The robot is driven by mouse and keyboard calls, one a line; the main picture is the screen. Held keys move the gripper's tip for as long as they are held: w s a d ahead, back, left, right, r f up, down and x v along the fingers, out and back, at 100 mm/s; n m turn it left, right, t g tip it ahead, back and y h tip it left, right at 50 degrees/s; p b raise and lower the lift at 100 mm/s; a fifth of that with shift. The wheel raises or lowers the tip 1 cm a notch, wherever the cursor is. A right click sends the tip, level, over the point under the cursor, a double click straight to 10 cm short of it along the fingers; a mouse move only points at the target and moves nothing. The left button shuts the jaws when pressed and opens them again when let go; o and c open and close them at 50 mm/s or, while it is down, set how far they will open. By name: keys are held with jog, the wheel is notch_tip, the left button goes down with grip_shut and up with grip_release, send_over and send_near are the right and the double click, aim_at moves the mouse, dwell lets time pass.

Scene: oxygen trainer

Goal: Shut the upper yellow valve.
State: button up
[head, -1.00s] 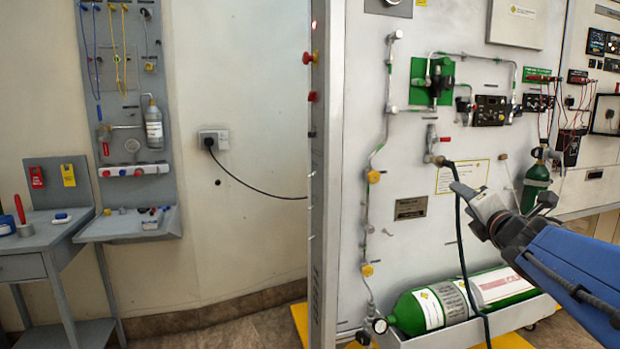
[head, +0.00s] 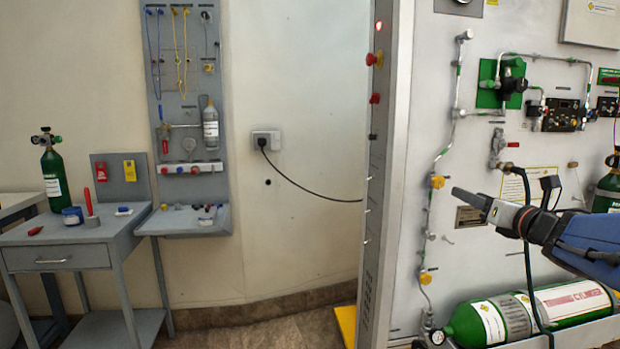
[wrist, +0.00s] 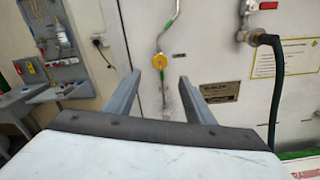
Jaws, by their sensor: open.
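The upper yellow valve (head: 437,182) sits on the thin pipe running down the left part of the grey panel. In the wrist view the yellow valve (wrist: 159,61) shows beyond and between my two open fingers. A lower yellow valve (head: 426,278) is on the same pipe further down. My gripper (head: 455,191) is open and empty, close to the right of the upper valve in the head view. In the wrist view my gripper (wrist: 158,80) points at the panel; no contact with the valve is visible.
A black hose (head: 527,240) hangs from a brass fitting right of the valve, close by my arm. A green cylinder (head: 540,312) lies below. The panel's left edge post (head: 382,190) stands left of the pipe. A grey workbench (head: 75,245) is at the far left.

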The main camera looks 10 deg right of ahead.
aim_at(440, 182)
jog(key=w, duration=1.3)
jog(key=shift+a, duration=0.2)
jog(key=c, duration=1.1)
